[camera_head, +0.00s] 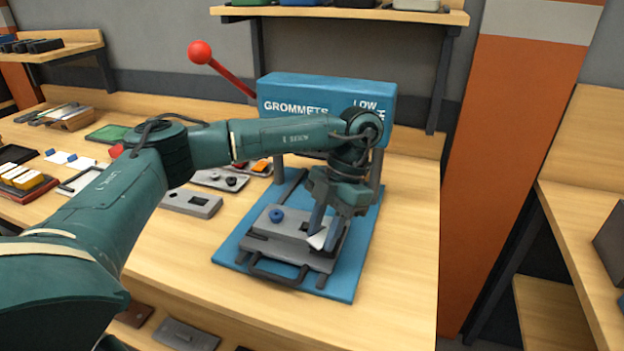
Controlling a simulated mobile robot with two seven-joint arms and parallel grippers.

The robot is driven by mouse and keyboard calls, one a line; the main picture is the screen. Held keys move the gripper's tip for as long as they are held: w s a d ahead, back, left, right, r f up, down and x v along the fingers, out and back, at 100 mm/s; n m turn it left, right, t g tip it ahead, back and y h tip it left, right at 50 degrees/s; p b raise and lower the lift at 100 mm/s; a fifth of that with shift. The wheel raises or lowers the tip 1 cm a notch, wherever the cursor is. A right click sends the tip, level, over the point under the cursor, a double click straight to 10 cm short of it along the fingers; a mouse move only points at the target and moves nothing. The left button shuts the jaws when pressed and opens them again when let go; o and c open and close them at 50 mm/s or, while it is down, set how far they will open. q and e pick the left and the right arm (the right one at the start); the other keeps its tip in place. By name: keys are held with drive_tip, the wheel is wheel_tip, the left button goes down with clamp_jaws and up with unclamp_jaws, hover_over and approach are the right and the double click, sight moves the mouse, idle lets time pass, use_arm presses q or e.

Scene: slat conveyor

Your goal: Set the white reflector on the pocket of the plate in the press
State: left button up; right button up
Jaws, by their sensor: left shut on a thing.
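The white reflector (317,241) is a small white piece at the fingertips of my left gripper (322,228). The gripper points down and is shut on it, over the right part of the grey plate (268,244). The plate lies on the blue base (346,284) of the press (285,92). I cannot tell whether the reflector touches the plate, and the pocket is hidden by the gripper and reflector. My right gripper is out of view.
The press has a lever with a red knob (200,52) at its upper left and a post (377,170) beside my gripper. Grey plates (190,202) and small trays stand on the bench to the left. The bench right of the blue base is clear.

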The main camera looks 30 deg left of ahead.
sight(319, 233)
use_arm(q)
drive_tip(key=n, duration=0.1)
drive_tip(key=n+h, duration=0.1)
drive_tip(key=n, duration=0.1)
drive_tip(key=a+n+h, duration=0.1)
drive_tip(key=n, duration=0.1)
drive_tip(key=shift+w+r+p, duration=0.3)
drive_tip(key=shift+w+r, duration=0.05)
drive_tip(key=shift+r, duration=0.05)
drive_tip(key=n, duration=0.2)
drive_tip(key=a+r+n+h, duration=0.1)
drive_tip(key=n, duration=0.1)
drive_tip(key=w+n+t+h+p, duration=0.1)
drive_tip(key=n, duration=0.1)
drive_tip(key=shift+a+r+n, duration=0.25)
drive_tip(key=shift+n, duration=0.15)
drive_tip(key=a+n+t, duration=0.1)
drive_tip(key=n, duration=0.3)
drive_tip(key=w+f+n+t+h+b, duration=0.1)
drive_tip(key=n+t, duration=0.1)
drive_tip(key=n, duration=0.2)
drive_tip(key=w+a+n+t+b, duration=0.1)
drive_tip(key=n, duration=0.3)
drive_tip(key=shift+w+a+f+t+h, duration=0.15)
drive_tip(key=shift+a+t+h, duration=0.15)
drive_tip(key=shift+a, duration=0.05)
drive_tip(key=shift+f, duration=0.1)
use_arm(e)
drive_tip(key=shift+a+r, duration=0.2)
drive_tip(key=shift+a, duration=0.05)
